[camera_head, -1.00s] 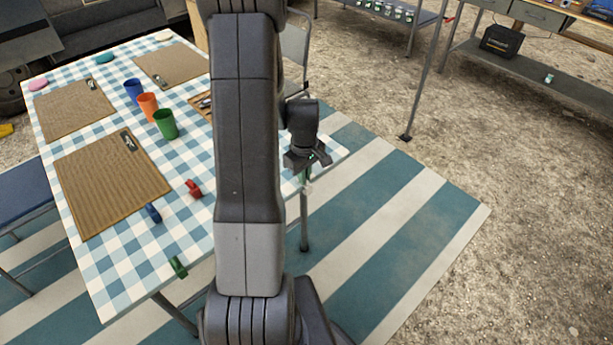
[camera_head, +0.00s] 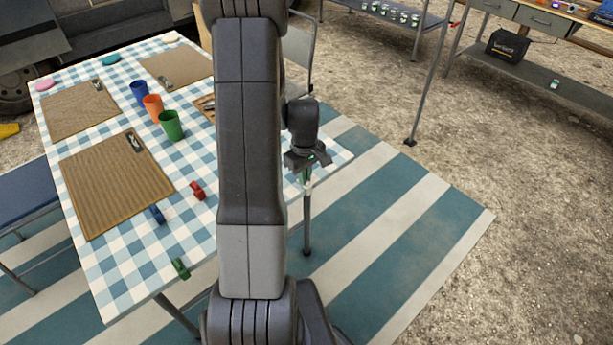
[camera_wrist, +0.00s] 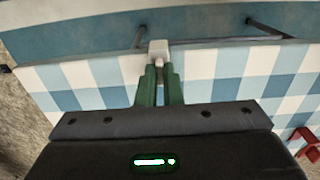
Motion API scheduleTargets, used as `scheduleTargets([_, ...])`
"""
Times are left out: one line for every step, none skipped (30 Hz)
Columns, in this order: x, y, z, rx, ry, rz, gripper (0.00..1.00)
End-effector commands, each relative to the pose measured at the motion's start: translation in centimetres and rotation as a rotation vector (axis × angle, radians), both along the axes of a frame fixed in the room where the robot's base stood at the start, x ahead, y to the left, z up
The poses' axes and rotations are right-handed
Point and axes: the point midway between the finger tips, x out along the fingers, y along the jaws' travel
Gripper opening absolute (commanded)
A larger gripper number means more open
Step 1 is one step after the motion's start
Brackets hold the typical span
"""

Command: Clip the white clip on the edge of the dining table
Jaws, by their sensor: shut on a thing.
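The white clip (camera_wrist: 158,50) is between the tips of my gripper's green fingers in the wrist view. My gripper (camera_wrist: 159,72) is shut on it. The clip overlaps the edge of the checked dining table (camera_wrist: 215,65) in that view; I cannot tell whether its jaws straddle the edge. In the head view, my gripper (camera_head: 306,176) points down at the table's right edge, with the small pale clip (camera_head: 307,185) just below its fingers. My arm hides part of the dining table (camera_head: 120,270) there.
A green clip (camera_head: 181,268) is on the near table edge. A red clip (camera_head: 198,190) and a blue clip (camera_head: 157,214) lie on the table. Green (camera_head: 171,126), orange (camera_head: 153,108) and blue (camera_head: 139,93) cups stand near woven placemats (camera_head: 115,185). Striped rug (camera_head: 400,225) lies right of the table.

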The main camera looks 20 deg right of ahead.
Motion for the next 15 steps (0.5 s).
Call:
scheduleTargets([0.03, 0.01, 0.00, 0.000, 0.000, 0.000, 0.00])
scheduleTargets([0.03, 0.01, 0.00, 0.000, 0.000, 0.000, 0.00])
scheduleTargets([0.02, 0.01, 0.00, 0.000, 0.000, 0.000, 0.00])
scheduleTargets([0.02, 0.01, 0.01, 0.000, 0.000, 0.000, 0.00])
scheduleTargets([0.01, 0.00, 0.01, 0.000, 0.000, 0.000, 0.00])
scheduleTargets([0.01, 0.00, 0.01, 0.000, 0.000, 0.000, 0.00])
scheduleTargets([0.01, 0.00, 0.01, 0.000, 0.000, 0.000, 0.00])
scheduleTargets([0.01, 0.00, 0.01, 0.000, 0.000, 0.000, 0.00])
scheduleTargets([0.01, 0.00, 0.01, 0.000, 0.000, -0.001, 0.00])
scheduleTargets([0.00, 0.00, 0.01, 0.000, 0.000, -0.001, 0.00])
scheduleTargets([0.00, 0.00, 0.01, 0.000, 0.000, -0.001, 0.00])
scheduleTargets([0.00, 0.00, 0.01, 0.000, 0.000, -0.001, 0.10])
scheduleTargets([0.00, 0.00, 0.01, 0.000, 0.000, -0.001, 0.16])
scheduleTargets([0.00, 0.00, 0.01, 0.000, 0.000, -0.001, 0.22])
scheduleTargets([0.00, 0.00, 0.01, 0.000, 0.000, -0.001, 0.30])
